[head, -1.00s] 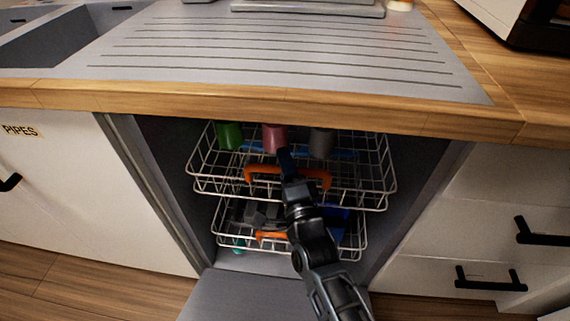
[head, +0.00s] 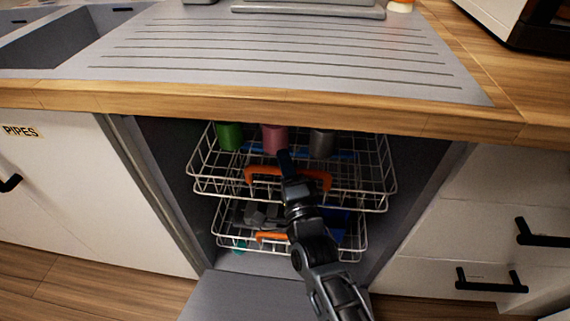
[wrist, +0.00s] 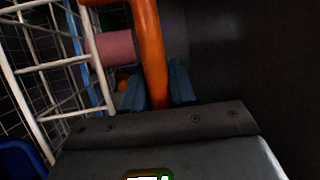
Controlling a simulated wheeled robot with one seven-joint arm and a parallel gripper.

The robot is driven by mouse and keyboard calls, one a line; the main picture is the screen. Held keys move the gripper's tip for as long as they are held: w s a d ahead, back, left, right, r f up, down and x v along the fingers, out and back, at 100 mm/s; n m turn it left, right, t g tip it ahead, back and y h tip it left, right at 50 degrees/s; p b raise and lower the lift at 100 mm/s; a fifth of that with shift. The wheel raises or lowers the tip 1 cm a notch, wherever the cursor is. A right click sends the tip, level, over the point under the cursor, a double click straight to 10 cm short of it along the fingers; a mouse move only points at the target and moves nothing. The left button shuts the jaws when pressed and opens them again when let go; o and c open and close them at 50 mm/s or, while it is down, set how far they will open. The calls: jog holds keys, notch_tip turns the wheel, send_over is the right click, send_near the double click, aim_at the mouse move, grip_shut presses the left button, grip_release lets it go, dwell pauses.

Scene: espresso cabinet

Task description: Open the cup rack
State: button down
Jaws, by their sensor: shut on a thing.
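The cup rack (head: 378,188) is the upper white wire basket inside the open cabinet, partly out past the counter edge. It carries a green cup (head: 230,136), a pink cup (head: 274,138) and a grey cup (head: 322,143). An orange handle (head: 262,170) runs along its front. My gripper (head: 285,160) is at the middle of this handle. In the wrist view the orange handle (wrist: 150,45) passes between the blue-grey fingers of my gripper (wrist: 158,88), which are closed around it. The wire rack (wrist: 60,65) and the pink cup (wrist: 110,46) lie to the left there.
A lower wire rack (head: 222,232) with an orange handle (head: 270,236) and dark and blue items sits below. The lowered door (head: 225,298) lies in front. The wooden counter edge (head: 300,118) overhangs the racks. Drawers with black handles (head: 490,280) are at right.

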jog(key=s+a+p, duration=0.1)
jog(key=s+p, duration=0.6)
jog(key=s, duration=2.8)
jog(key=shift+s, duration=0.2)
jog(key=c, duration=1)
grip_release()
jog(key=shift+a, duration=0.1)
jog(key=v, duration=0.8)
jog(key=shift+w, duration=0.1)
